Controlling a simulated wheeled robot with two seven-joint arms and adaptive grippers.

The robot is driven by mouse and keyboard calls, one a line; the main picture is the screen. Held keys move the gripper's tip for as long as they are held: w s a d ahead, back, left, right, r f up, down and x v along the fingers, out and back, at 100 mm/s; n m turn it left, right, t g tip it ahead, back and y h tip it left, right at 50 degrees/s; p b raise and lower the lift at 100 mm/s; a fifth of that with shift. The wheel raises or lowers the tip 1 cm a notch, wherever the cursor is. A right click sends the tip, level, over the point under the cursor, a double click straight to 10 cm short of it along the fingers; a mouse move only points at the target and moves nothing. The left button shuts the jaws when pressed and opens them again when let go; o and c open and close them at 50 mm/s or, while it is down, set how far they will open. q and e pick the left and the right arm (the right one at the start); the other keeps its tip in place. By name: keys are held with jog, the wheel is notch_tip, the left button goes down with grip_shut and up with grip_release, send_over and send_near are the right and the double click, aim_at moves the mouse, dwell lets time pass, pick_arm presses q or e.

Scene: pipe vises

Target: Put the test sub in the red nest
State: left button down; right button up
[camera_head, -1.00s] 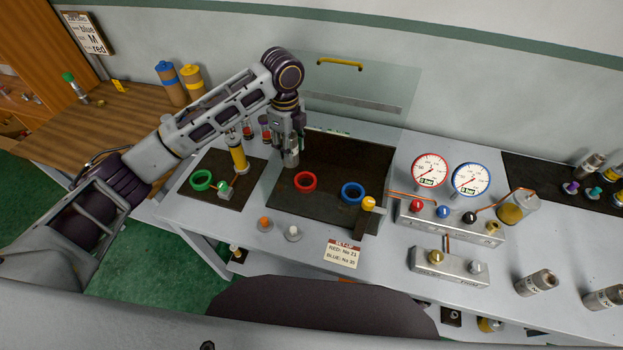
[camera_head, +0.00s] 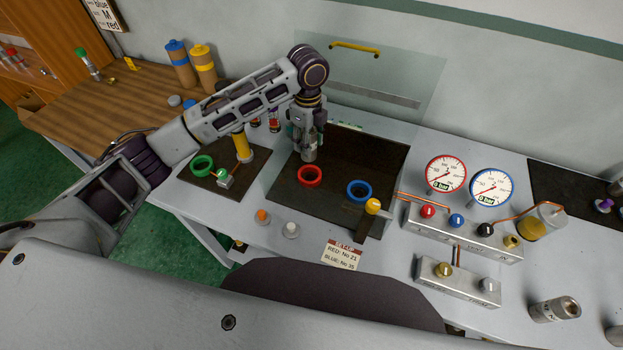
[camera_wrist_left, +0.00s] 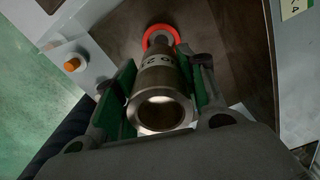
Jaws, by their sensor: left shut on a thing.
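The test sub (camera_head: 309,152), a grey metal cylinder, is held upright in my left gripper (camera_head: 307,140). In the left wrist view the sub (camera_wrist_left: 160,95) shows its open end between the green finger pads, with part of a number on its side. The red nest (camera_head: 310,176) is an empty-looking ring on the dark mat, just below the sub's lower end in the head view. In the left wrist view the red nest (camera_wrist_left: 161,34) shows beyond the far end of the sub, partly hidden by it. My right gripper is not in view.
The blue nest (camera_head: 359,191) stands right of the red one, with a yellow-knobbed lever (camera_head: 372,206) beside it. A green ring (camera_head: 203,165) and yellow cylinder (camera_head: 241,147) are at left. A clear panel (camera_head: 390,100) stands behind. Gauges (camera_head: 445,174) and a valve block (camera_head: 462,232) are at right.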

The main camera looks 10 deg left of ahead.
pick_arm(q)
jog(key=shift+w+d+f, duration=0.15)
jog(key=shift+w+f, duration=0.05)
jog(key=shift+f, duration=0.35)
jog(key=shift+f, duration=2.45)
jog(key=shift+f+p, duration=0.35)
jog(key=shift+f, duration=2.15)
jog(key=shift+f, duration=0.1)
jog(key=c, duration=0.9)
grip_release()
jog(key=shift+s, duration=0.1)
jog(key=shift+o, duration=0.2)
